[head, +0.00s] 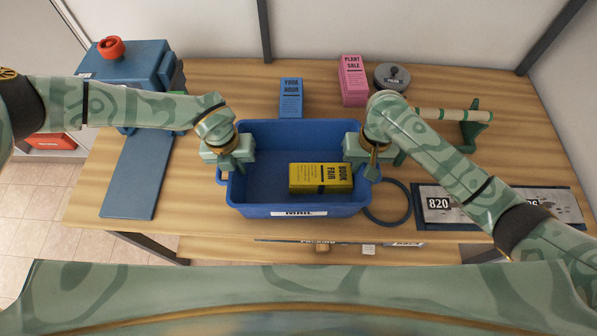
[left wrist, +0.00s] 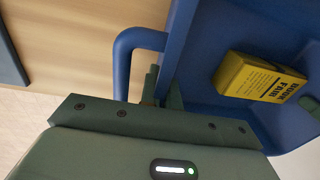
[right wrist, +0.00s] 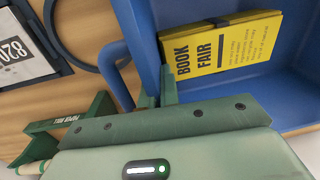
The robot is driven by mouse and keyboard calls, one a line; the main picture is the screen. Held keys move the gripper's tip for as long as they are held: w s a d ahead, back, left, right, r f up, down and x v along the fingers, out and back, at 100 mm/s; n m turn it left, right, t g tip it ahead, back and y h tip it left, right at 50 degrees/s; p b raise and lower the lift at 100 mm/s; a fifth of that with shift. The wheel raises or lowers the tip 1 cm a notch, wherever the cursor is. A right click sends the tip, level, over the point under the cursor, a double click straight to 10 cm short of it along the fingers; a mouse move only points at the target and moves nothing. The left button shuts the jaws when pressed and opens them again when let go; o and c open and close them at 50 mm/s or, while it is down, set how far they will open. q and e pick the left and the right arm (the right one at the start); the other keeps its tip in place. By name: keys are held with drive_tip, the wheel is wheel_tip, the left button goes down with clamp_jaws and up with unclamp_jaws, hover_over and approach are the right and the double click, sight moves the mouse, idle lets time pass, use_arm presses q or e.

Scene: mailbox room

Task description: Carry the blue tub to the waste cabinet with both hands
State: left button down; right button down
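The blue tub (head: 265,193) stands on the wooden table with a white MAIL label on its front. A yellow BOOK FAIR pack (head: 320,178) lies inside it. My left gripper (head: 237,167) is at the tub's left side, with its fingers close on either side of the rim by the handle (left wrist: 122,60). My right gripper (head: 371,166) is at the right side, its fingers likewise close about the rim by the other handle (right wrist: 118,75). The waste cabinet is not clearly identifiable; a pale cabinet front with a red panel (head: 50,143) shows at far left.
A blue machine with a red knob (head: 110,47) stands at the table's left. Behind the tub are a blue box (head: 291,98), a pink box (head: 353,80) and a grey round object (head: 392,76). A paper roll holder (head: 474,125), dark ring (head: 405,212) and number-plate tray (head: 425,188) lie right.

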use_arm(q)
drive_tip(key=shift+a, duration=0.1)
use_arm(e)
drive_tip(key=shift+d, duration=0.1)
idle(0.5)
